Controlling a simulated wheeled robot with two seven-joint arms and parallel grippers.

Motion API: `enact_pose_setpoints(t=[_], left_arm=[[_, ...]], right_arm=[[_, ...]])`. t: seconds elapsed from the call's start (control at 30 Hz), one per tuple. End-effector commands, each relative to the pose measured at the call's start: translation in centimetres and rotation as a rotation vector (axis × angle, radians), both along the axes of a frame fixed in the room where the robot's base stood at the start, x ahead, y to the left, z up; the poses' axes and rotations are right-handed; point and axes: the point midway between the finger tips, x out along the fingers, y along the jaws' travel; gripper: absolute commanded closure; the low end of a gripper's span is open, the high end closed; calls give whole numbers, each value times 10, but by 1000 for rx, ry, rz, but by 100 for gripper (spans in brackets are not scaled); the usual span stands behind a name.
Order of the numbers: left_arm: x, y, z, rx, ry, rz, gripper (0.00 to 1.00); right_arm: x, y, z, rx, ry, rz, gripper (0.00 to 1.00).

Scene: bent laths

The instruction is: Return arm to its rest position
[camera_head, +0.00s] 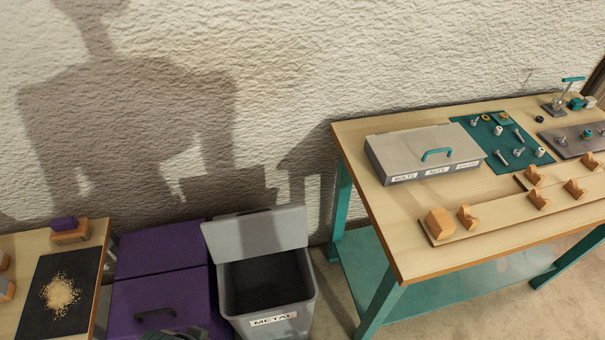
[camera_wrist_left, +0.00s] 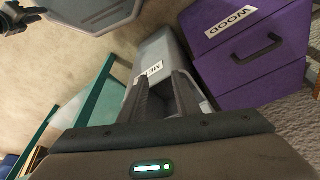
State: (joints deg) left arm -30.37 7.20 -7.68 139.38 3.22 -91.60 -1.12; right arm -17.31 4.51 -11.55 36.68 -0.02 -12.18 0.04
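My left gripper (camera_wrist_left: 163,95) shows in the left wrist view with its two dark fingers apart and a gap between them. I see nothing held in the gap. The grey metal bin (camera_wrist_left: 160,52) and the purple wood bin (camera_wrist_left: 250,45) lie beyond the fingers. In the head view a dark part, probably of my left arm, shows at the bottom edge by the purple bin's handle. A dark jointed part at the top left corner of the wrist view may be my right gripper; its fingers are unclear. The head view shows no right gripper.
The metal bin (camera_head: 265,313) stands with its lid up, beside the closed purple bin (camera_head: 160,283). Right is a teal-legged workbench (camera_head: 372,220) with a grey box (camera_head: 422,158), fasteners and wooden blocks. Left is a table with a black mat (camera_head: 40,315) bearing sawdust.

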Motion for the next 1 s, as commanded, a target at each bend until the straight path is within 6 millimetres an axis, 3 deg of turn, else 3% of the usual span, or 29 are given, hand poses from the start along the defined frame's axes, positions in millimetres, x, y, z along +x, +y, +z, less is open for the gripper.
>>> enact_pose_setpoints(t=[0.2, 0.57, 0.77, 0.87, 1.0], left_arm=[[-13, 16, 9, 41, -26, 54, 71], [1, 12, -44, 39, -6, 47, 71], [6, 10, -88, 39, 10, 43, 71], [7, 10, -119, 40, 21, 41, 71], [2, 9, -178, 42, 43, 37, 71]], right_arm=[[0, 0, 0, 0, -1, 0, 69], [1, 0, 0, 0, -1, 0, 69], [0, 0, 0, 0, -1, 0, 69], [0, 0, 0, 0, -1, 0, 69], [0, 0, 0, 0, 0, 0, 69]])
